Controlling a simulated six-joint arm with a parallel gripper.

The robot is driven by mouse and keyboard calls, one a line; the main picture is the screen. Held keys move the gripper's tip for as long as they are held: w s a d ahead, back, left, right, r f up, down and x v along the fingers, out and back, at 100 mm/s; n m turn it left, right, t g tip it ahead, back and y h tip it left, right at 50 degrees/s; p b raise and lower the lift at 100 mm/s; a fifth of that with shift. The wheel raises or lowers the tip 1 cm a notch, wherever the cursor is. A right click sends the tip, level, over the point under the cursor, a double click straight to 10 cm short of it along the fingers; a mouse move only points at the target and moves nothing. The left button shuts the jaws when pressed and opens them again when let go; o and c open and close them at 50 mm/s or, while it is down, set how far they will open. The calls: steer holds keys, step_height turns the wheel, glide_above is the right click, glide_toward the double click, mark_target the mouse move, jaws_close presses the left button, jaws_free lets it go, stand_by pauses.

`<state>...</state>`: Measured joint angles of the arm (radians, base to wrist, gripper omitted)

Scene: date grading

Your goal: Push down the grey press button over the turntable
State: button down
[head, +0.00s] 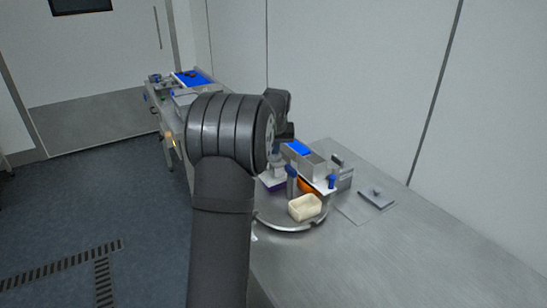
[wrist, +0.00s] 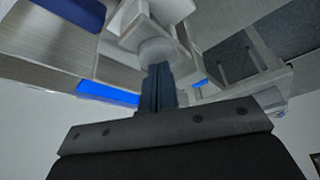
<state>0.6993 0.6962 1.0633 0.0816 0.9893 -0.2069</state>
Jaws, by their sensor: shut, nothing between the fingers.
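The grey press button (wrist: 157,52) is a pale round cap in the wrist view, below a light grey block. My gripper (wrist: 157,70) is shut and empty, its dark blue fingers together. Its tips overlap the near edge of the button in the picture; I cannot tell whether they touch it. In the head view, the turntable (head: 285,226) is a round metal plate partly hidden behind my arm. A cream tub (head: 304,207) sits on its front part. A small grey fixture (head: 277,170) stands behind, partly covered by my arm; the fingertips are not clear there.
Grey bins with a blue insert (head: 298,147) and a blue knob (head: 331,181) are to the right. A flat grey plate (head: 377,197) lies farther right. The front right of the metal table (head: 430,255) is clear.

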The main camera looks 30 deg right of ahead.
steer(key=shift+f, duration=0.85)
stand_by(0.3)
steer(key=shift+r, duration=3.65)
steer(key=shift+f, duration=2.9)
